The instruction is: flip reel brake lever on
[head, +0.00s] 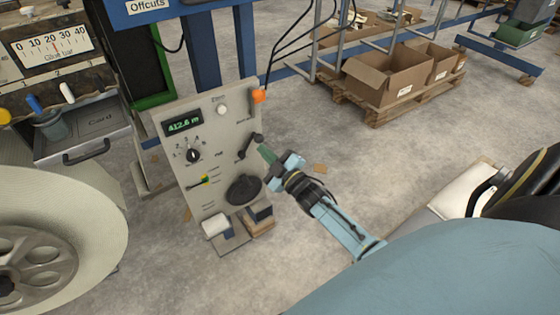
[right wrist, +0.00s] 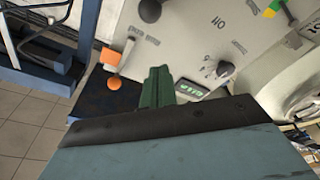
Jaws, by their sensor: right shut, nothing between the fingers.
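The grey control panel (head: 212,150) stands upright at the middle of the head view. A short black lever (head: 250,145) slants on its right side, and an orange-tipped lever (head: 258,97) is at its upper right edge. The labels are too small to tell which is the reel brake lever. My right gripper (head: 265,153) is shut and empty, its green fingertips just right of the black lever; contact cannot be told. My left gripper is out of view.
The panel also has a digital display (head: 183,123), a rotary dial (head: 193,155), a green-yellow switch (head: 204,180) and a large black knob (head: 243,189). A big white reel (head: 95,215) is at left. Cardboard boxes (head: 385,75) stand behind. The floor right of the panel is mostly clear.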

